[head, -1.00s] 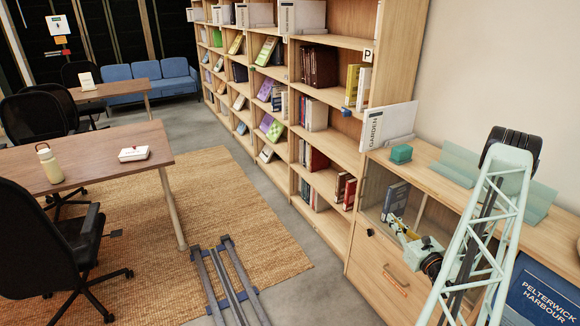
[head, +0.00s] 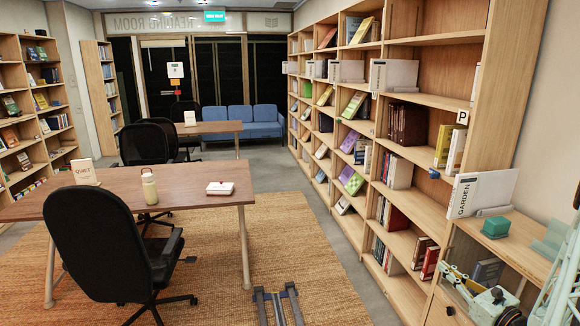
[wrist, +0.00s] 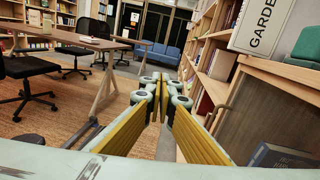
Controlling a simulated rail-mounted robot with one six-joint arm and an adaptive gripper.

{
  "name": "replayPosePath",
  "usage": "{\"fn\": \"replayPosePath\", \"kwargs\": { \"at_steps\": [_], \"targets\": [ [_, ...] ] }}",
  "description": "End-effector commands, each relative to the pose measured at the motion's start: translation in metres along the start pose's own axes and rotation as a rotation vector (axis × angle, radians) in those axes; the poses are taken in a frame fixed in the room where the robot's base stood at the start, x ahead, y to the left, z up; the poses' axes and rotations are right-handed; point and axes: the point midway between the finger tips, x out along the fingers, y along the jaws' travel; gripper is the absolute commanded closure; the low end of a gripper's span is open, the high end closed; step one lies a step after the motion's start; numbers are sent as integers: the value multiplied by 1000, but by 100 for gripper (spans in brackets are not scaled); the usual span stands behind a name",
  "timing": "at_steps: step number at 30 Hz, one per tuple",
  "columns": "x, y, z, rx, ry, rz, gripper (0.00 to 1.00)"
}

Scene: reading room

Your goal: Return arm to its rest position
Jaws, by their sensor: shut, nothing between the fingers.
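My gripper (wrist: 163,98) shows in the wrist view with its yellow-padded fingers shut and nothing between them. It points out over the floor, towards the tables and the blue sofa. In the head view, part of my arm and the gripper (head: 458,280) show at the lower right corner, in front of the low cabinet. Much of the arm is cut off by the picture's edge there.
Tall bookshelves (head: 405,180) line the right side. A table (head: 120,200) with a bottle (head: 149,187) and a black chair (head: 95,245) stand left.

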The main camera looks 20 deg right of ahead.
Motion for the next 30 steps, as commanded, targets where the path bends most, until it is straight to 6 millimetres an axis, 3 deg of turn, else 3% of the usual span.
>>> {"fn": "replayPosePath", "kwargs": {
  "at_steps": [6, 15, 30],
  "targets": [
    [33, 49, 48, -49, -4, 139, 100],
    [63, 120, 106, -121, -5, 324, 100],
    [82, 243, 190, -261, 0, 623, 100]
  ]
}}
